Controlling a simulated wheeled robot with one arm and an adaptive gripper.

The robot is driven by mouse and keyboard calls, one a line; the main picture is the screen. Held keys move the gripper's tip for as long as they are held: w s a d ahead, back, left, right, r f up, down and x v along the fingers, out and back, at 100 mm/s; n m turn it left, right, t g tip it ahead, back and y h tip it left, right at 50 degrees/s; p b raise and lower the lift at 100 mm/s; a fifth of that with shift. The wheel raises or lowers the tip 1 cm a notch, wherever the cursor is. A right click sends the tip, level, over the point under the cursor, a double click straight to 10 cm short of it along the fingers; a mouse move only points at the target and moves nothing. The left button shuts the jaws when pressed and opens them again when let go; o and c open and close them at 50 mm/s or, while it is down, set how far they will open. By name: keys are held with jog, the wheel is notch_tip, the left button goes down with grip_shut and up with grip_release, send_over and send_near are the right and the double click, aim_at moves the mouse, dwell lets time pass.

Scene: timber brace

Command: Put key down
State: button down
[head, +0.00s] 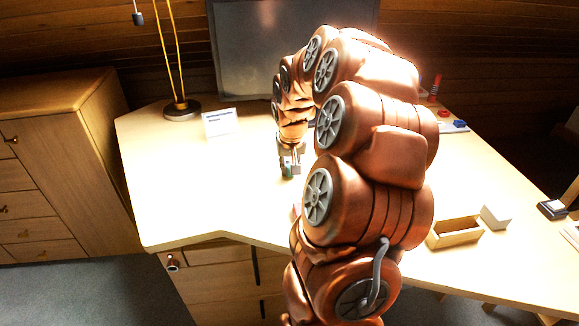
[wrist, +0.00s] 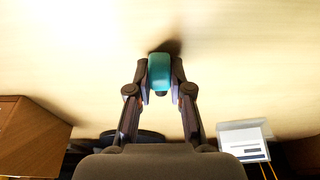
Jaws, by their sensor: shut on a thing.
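My gripper (head: 290,164) hangs over the pale wooden desk (head: 180,190), left of its middle. In the wrist view my gripper (wrist: 160,92) is shut on a teal block-like piece (wrist: 159,68), which I take to be the key's head. In the head view only a small dark green bit of the key (head: 288,172) shows between the fingers. A dark shadow lies on the desk close beside the piece. I cannot tell whether it touches the desk. The rest of the key is hidden.
A white card (head: 221,122) and a yellow-stemmed lamp (head: 182,108) stand at the back left. A small wooden box (head: 455,233) and a white block (head: 495,217) sit at the right. The desk left of my gripper is clear.

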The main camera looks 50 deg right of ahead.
jog(key=shift+f, duration=0.25)
jog(key=c, duration=1.1)
grip_release()
jog(key=shift+o, duration=0.2)
jog(key=shift+r, duration=0.1)
jog(key=shift+r, duration=0.65)
jog(key=v, duration=1.1)
jog(key=shift+p, duration=0.35)
jog(key=s+a+f+n+g, duration=0.1)
jog(key=s+a+n, duration=0.1)
jog(key=a, duration=0.5)
jog(key=s+a+f+n+y, duration=0.1)
jog(key=s+a+f, duration=0.15)
jog(key=a, duration=0.45)
jog(key=s+a+n+g, duration=0.1)
jog(key=s+a+n, duration=0.1)
jog(key=a, duration=0.5)
jog(key=s+a+f+n+g, duration=0.1)
jog(key=s+a+f, duration=0.2)
jog(key=s+a, duration=0.2)
jog(key=s+a+f+n+g, duration=0.1)
jog(key=s+a+f+g, duration=0.1)
jog(key=s, duration=0.9)
jog(key=a+f, duration=0.1)
jog(key=a, duration=0.1)
jog(key=shift+a+y, duration=0.3)
jog(key=shift+a, duration=0.1)
